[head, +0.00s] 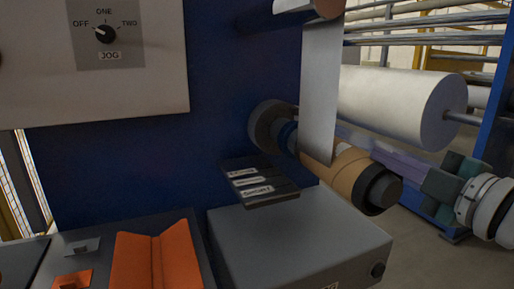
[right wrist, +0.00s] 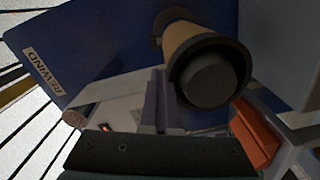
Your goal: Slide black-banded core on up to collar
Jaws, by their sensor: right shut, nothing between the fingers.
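The tan core (head: 341,170) is around a shaft that sticks out of the blue machine wall. Its black band (head: 368,187) is at the outer end, around the dark shaft end (head: 384,192). The dark round collar (head: 268,122) is at the wall, with a blue ring (head: 285,136) between it and the tan part. The core's inner end is partly hidden by the white strip. In the right wrist view the core (right wrist: 185,40) shows from its outer end. My right gripper (head: 345,135) is shut and empty, its fingers behind and beside the core. My left gripper is out of view.
A grey box (head: 300,230) and a small labelled panel (head: 260,184) are below. An orange V-shaped cradle (head: 157,260) stands at lower left. A large white roll (head: 400,105) is behind my right gripper.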

